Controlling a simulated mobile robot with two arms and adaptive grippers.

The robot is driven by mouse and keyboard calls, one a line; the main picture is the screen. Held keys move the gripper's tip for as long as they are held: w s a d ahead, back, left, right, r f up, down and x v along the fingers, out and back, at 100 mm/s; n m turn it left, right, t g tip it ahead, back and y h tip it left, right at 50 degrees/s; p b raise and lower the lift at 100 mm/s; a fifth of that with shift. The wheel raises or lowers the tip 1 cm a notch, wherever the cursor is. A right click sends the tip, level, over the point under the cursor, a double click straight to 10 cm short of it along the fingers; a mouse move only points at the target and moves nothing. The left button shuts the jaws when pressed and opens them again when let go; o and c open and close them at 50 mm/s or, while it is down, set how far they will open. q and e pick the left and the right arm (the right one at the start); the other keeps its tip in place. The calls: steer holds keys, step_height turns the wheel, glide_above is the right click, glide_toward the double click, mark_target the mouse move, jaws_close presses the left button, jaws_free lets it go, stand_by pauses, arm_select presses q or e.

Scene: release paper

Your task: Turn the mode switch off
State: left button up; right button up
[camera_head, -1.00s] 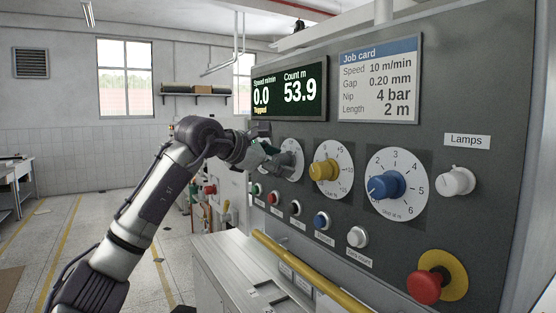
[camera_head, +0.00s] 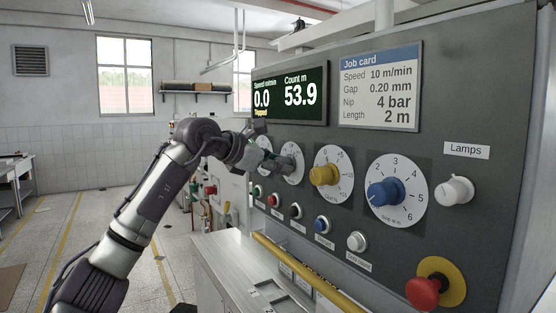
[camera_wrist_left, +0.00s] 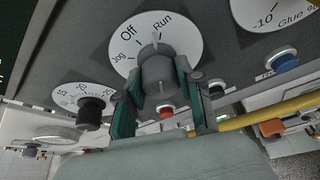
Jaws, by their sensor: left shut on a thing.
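The mode switch is a grey knob (camera_wrist_left: 158,72) on a white round dial (camera_wrist_left: 187,50) marked Jog, Off and Run, seen in the left wrist view. A pale mark at the knob's top edge points up, close to Run. My left gripper (camera_wrist_left: 157,78) is shut on this knob, with one green-padded finger on each side. In the head view the grey knob (camera_head: 286,164) is on the panel's left, and my left gripper (camera_head: 265,157) reaches it from the left, partly hiding its dial (camera_head: 295,151).
A yellow knob (camera_head: 324,174), a blue knob (camera_head: 385,192) and a white Lamps knob (camera_head: 455,190) continue rightward. Several push buttons sit below, including a blue one (camera_head: 322,224). A red mushroom button (camera_head: 424,292) is lower right. A yellow rail (camera_head: 300,270) runs below the panel.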

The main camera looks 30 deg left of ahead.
arm_select(q)
steer(key=shift+a+r+n+g+h+p, duration=0.15)
steer(key=shift+n+g+h+p, duration=0.35)
steer(key=shift+n+p, duration=0.6)
steer(key=shift+n+g+h+p, duration=0.3)
steer(key=shift+n+h+p, duration=0.45)
steer(key=shift+n, duration=0.25)
steer(key=o, duration=1.2)
steer(key=shift+w, duration=0.1)
steer(key=shift+c, duration=0.2)
steer(key=v, duration=1.1)
steer(key=shift+s+a, duration=0.25)
steer(key=shift+s, duration=0.1)
